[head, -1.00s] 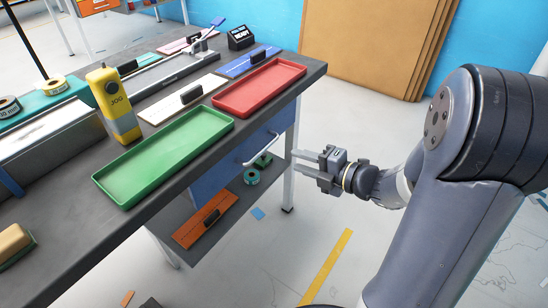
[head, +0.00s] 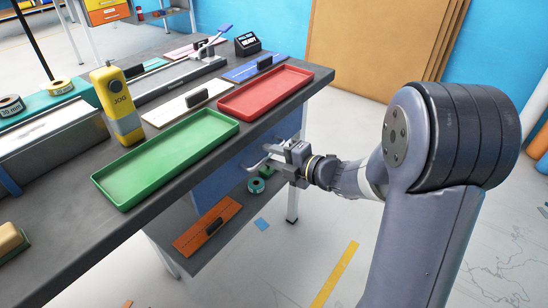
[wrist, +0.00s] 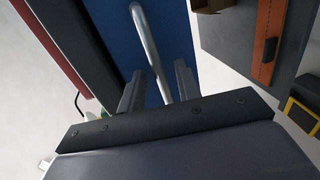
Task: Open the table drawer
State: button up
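The table drawer has a blue front (head: 216,184) under the table top, and it looks shut. In the wrist view the blue front (wrist: 113,35) lies behind a silver bar handle (wrist: 148,45). My gripper (head: 268,157) is at the drawer front, beneath the table edge. In the wrist view my gripper (wrist: 158,72) is open, with one finger on each side of the handle. The handle runs between the fingers, and neither finger is clearly seen to press on it. In the head view the gripper partly hides the handle.
The table top holds a green tray (head: 165,161), a red tray (head: 264,91) and a yellow JOG device (head: 117,105). A lower shelf carries an orange board (head: 207,230) and a teal tape roll (head: 256,185).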

grip_shut()
dwell(0.6)
